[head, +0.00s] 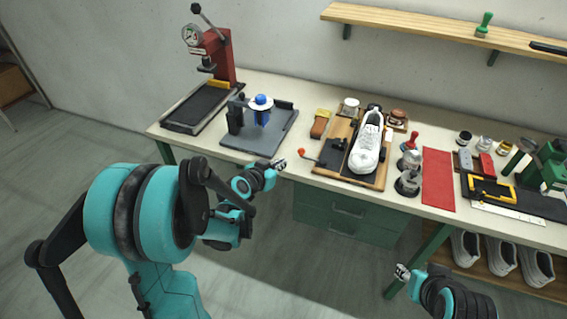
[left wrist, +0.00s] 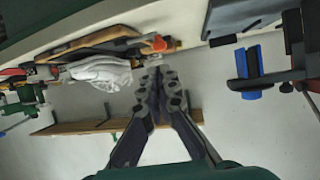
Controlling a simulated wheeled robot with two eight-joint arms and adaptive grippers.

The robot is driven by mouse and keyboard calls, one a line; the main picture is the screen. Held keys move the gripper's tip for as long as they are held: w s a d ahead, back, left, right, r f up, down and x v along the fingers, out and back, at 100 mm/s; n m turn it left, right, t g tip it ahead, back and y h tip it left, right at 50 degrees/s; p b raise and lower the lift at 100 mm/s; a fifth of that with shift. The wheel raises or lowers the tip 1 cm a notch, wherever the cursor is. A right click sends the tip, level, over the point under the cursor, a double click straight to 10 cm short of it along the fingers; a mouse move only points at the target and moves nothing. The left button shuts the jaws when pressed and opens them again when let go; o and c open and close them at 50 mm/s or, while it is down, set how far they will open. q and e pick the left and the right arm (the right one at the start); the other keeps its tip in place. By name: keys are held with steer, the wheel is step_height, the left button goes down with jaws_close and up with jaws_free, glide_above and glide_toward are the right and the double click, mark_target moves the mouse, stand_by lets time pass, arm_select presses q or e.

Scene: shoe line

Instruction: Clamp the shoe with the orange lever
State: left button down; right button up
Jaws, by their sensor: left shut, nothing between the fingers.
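The white shoe (head: 367,146) sits on a wooden board fixture (head: 377,180) on the bench, with a black clamp part beside it. The orange lever (head: 302,153) sticks out at the left end of a rod from this fixture, towards the front edge. In the left wrist view the orange lever (left wrist: 159,43) shows just beyond the fingertips, and the shoe (left wrist: 100,73) is left of them. My left gripper (head: 279,165) is shut and empty, short of the bench's front edge, near the lever but apart from it. My right gripper (head: 402,272) is low in front of the bench; its finger state is unclear.
A grey plate with a blue fixture (head: 261,111) stands left of the shoe board, and a red press (head: 217,57) at the far left. A red mat (head: 438,179) and several jars lie to the right. Green drawers (head: 345,214) are under the bench.

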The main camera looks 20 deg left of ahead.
mark_target(300, 152)
arm_select(q)
steer(key=b+x, duration=0.3)
steer(key=x, duration=0.8)
steer(key=shift+w+f, duration=0.2)
steer(key=shift+w, duration=0.15)
